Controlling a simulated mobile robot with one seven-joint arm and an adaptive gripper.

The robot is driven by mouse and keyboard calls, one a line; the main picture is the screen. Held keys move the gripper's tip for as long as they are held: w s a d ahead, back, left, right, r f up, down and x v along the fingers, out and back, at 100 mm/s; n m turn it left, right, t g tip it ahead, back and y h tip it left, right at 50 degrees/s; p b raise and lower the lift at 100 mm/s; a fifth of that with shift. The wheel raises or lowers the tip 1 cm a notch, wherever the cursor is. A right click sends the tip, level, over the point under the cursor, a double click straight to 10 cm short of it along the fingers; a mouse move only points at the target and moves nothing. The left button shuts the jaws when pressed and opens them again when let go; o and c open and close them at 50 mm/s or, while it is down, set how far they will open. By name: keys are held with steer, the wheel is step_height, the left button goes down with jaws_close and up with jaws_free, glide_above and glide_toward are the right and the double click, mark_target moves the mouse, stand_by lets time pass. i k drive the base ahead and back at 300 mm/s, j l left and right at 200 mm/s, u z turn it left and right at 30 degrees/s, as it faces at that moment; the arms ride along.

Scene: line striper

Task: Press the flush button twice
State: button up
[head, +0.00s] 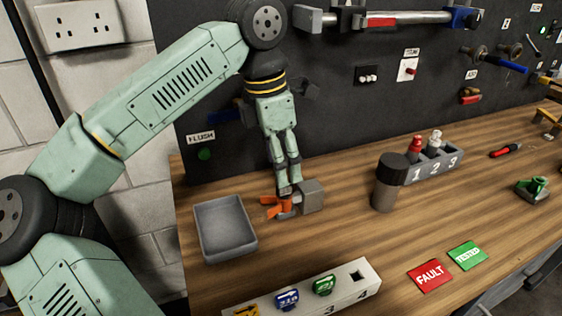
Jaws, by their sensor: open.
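The green flush button (204,154) is on the dark back panel at the left, just below a white label reading FLUSH (201,138). It is in plain view. My gripper (285,190) points down to the right of the button and lower in the picture. Its fingers are open, and the tips appear right at an orange and grey object (313,196) by the bench top. I cannot tell whether they touch it. My gripper is clearly apart from the button.
A grey tray (225,255) stands on the wooden bench below the button. A dark cylinder (386,192), a numbered bottle rack (440,165) and a numbered white block (352,283) are to the right and front. FAULT (430,275) and green (467,255) cards lie at the front right.

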mark_target(204, 153)
steer(key=k+l, duration=0.3)
steer(key=k, duration=0.15)
steer(key=k+l, duration=0.3)
steer(key=k, duration=0.2)
